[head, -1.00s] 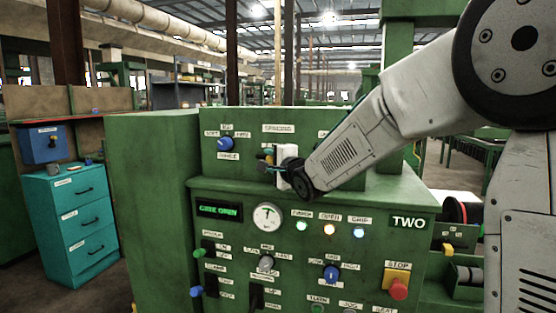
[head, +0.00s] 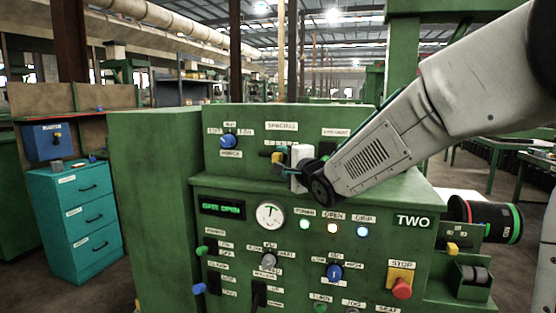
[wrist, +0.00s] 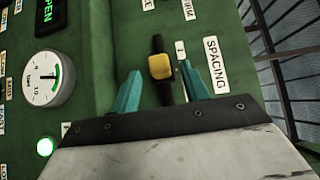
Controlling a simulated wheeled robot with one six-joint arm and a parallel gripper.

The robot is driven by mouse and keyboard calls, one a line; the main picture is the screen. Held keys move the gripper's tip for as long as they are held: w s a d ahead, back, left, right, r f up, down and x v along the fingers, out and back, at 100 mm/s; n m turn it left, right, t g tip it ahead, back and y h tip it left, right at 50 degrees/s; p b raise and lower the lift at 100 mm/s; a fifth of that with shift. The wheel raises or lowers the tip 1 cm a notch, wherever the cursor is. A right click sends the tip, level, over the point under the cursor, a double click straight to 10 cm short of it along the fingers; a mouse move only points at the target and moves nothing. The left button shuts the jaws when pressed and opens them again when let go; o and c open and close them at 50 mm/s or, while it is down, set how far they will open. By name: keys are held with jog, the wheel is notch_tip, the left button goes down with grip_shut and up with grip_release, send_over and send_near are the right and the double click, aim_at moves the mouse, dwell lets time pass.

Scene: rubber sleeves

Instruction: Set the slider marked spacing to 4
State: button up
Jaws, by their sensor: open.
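The slider marked SPACING (head: 282,126) is on the upper part of the green machine panel. Its yellow knob (wrist: 160,66) sits on a dark track in the wrist view, close to a small label that looks like 1. The knob also shows in the head view (head: 277,157), partly hidden by my gripper. My gripper (wrist: 161,74) is open, with one teal finger on each side of the knob in the wrist picture. I cannot tell whether the fingertips reach the knob's depth; no contact shows. The other scale marks are too small or hidden.
A blue knob (head: 229,142) is left of the slider. Below it are a GATE OPEN display (head: 222,209), a round gauge (head: 270,215), lit lamps and a red stop button (head: 402,288). A ledge juts out under the upper panel. A teal drawer cabinet (head: 82,222) stands at left.

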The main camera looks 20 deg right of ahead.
aim_at(280, 159)
jog(key=shift+v, duration=1.95)
jog(key=s+d+f+n+g+h, duration=0.1)
jog(key=s+f+n+g, duration=0.3)
jog(key=s, duration=0.9)
jog(key=s+d+f+n+g+h, duration=0.2)
jog(key=s+f+n+g, duration=0.3)
jog(key=s, duration=0.8)
jog(key=s+d+f+n+g+h, duration=0.1)
jog(key=s+f+n+g, duration=0.3)
jog(key=s, duration=0.9)
jog(key=d+n+g, duration=0.1)
jog(key=n+g, duration=0.1)
jog(key=g, duration=0.1)
jog(key=shift+s+f, duration=0.3)
jog(key=shift+s, duration=0.1)
